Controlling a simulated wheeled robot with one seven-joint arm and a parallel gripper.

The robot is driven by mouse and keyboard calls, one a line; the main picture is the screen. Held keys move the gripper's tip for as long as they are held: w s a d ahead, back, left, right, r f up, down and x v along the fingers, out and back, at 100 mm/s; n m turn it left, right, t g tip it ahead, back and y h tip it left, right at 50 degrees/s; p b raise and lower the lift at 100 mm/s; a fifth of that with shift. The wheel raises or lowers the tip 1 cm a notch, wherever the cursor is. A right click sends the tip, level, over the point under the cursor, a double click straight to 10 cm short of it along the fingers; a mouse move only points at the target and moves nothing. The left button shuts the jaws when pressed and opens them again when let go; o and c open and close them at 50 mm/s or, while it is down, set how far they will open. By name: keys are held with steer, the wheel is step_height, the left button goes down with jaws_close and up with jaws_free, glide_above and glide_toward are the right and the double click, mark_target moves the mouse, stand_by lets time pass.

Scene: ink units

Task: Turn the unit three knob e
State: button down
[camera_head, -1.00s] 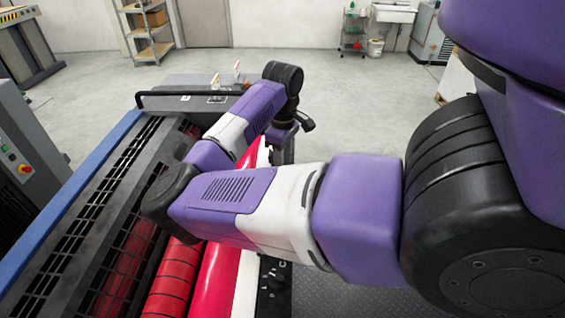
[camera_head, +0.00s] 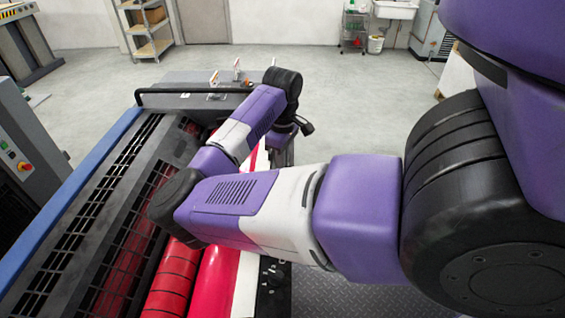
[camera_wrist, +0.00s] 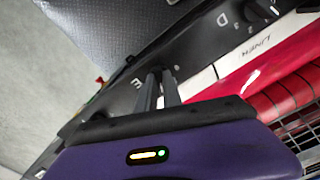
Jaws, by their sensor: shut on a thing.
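In the wrist view, my gripper (camera_wrist: 159,80) reaches up to a black control panel with its two dark fingers close together. Its fingertips are at the dark knob (camera_wrist: 155,70) beside the white letter E, closed around it. The fingers hide most of the knob, so its pointing direction cannot be told. In the head view my own arm hides the gripper and this knob.
Another black knob (camera_wrist: 256,11) sits by the letter D farther along the panel. A white strip labelled LINEN (camera_wrist: 263,40) and red rollers (camera_head: 170,280) run beside the panel. A grey textured plate (camera_wrist: 115,28) lies on its other side.

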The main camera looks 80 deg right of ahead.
steer(key=shift+f+n+b, duration=0.1)
steer(key=shift+n+b, duration=0.2)
steer(key=shift+b, duration=0.05)
steer(key=n+b, duration=0.3)
steer(key=b, duration=0.1)
steer(key=shift+f+n, duration=0.15)
steer(key=shift+n, duration=0.25)
steer(key=n+b, duration=1)
steer(key=shift+n+b, duration=0.35)
steer(key=shift+n, duration=0.05)
steer(key=n+b, duration=0.2)
steer(key=n, duration=0.1)
steer(key=n+b, duration=0.1)
steer(key=shift+r+n+b, duration=0.25)
steer(key=shift+n+b, duration=0.05)
steer(key=shift+b, duration=0.1)
steer(key=c, duration=1.5)
jaws_free()
